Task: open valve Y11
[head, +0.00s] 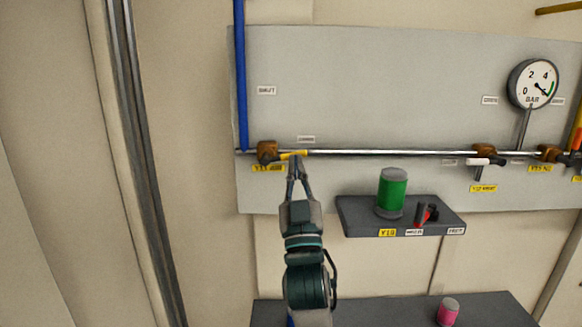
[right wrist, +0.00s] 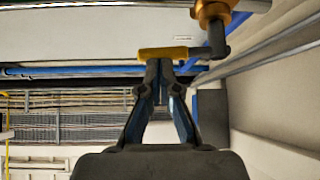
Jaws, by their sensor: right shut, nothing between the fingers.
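Valve Y11 (head: 267,151) is a brass body on the horizontal steel pipe, at the left of the grey panel. A yellow tag (head: 268,168) hangs below it, its small print blurred. Its yellow handle (head: 293,154) points right, roughly along the pipe. The handle (right wrist: 163,53) and brass body (right wrist: 212,12) also show in the right wrist view. My right gripper (head: 297,163) is shut and empty, its fingertips at the underside of the handle; whether they touch cannot be told. The fingertips (right wrist: 159,66) hide part of the handle's lower edge. My left gripper is not in view.
A blue pipe (head: 241,80) rises at the left. Other valves (head: 484,152) and a pressure gauge (head: 533,84) are to the right. A shelf (head: 355,218) with a green cylinder (head: 392,192) is right of my gripper. A lower shelf (head: 380,310) bears a pink cylinder (head: 448,311).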

